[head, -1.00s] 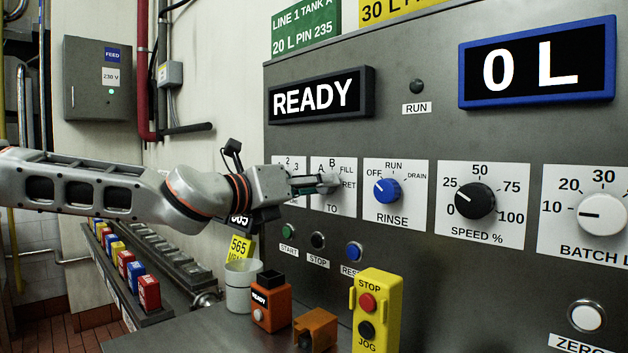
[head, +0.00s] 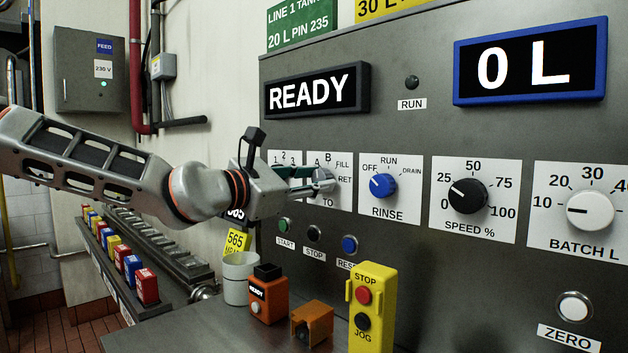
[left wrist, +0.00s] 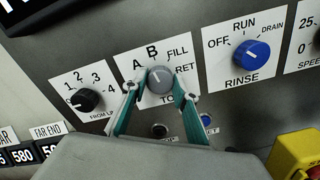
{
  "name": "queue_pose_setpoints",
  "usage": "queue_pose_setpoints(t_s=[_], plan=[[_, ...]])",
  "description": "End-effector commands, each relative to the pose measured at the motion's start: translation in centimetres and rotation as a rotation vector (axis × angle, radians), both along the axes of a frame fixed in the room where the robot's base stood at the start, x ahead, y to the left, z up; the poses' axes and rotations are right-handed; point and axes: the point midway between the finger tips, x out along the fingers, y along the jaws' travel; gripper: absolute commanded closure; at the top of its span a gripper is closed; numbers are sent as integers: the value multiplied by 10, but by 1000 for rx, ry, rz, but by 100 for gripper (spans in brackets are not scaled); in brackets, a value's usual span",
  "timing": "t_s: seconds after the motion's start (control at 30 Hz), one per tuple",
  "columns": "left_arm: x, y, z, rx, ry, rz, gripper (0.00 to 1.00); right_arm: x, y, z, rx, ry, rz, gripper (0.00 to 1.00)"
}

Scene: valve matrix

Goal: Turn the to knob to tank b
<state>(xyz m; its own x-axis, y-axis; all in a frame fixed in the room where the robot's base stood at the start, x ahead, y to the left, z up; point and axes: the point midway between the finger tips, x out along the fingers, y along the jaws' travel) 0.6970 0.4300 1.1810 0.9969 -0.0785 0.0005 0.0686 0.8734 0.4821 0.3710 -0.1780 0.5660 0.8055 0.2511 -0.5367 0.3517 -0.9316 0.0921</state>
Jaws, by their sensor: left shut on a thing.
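The grey TO knob (head: 323,182) is on a white plate with marks A, B, FILL and RET. It also shows in the left wrist view (left wrist: 160,79). My left gripper (head: 314,181) reaches it from the left and is shut on it. In the left wrist view its teal fingers (left wrist: 155,89) lie on either side of the knob. The knob's pointer line seems to face up and left, near A and B; the exact mark is hard to tell. My right gripper is not in view.
The blue RINSE knob (head: 383,186) is close on the right. The black FROM knob (left wrist: 85,101) is on the left, partly hidden by my gripper in the head view. Below are START, STOP and RESET buttons, a white cup (head: 238,279) and a yellow STOP/JOG box (head: 371,308).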

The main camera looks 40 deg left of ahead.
Motion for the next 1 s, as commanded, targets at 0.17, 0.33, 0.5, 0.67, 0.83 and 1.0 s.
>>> queue_pose_setpoints(t_s=[0.17,0.33,0.5,0.67,0.83,1.0], plan=[[0,0,-2,92,-4,1,93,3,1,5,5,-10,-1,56],[0,0,-2,144,-8,0,93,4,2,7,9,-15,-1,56],[0,0,-2,167,-10,-1,93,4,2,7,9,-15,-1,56],[0,0,-2,171,-11,-1,93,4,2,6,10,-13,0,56],[0,0,-2,170,-11,-1,93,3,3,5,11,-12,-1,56],[0,0,-1,170,-11,0,55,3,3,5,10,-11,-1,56]])
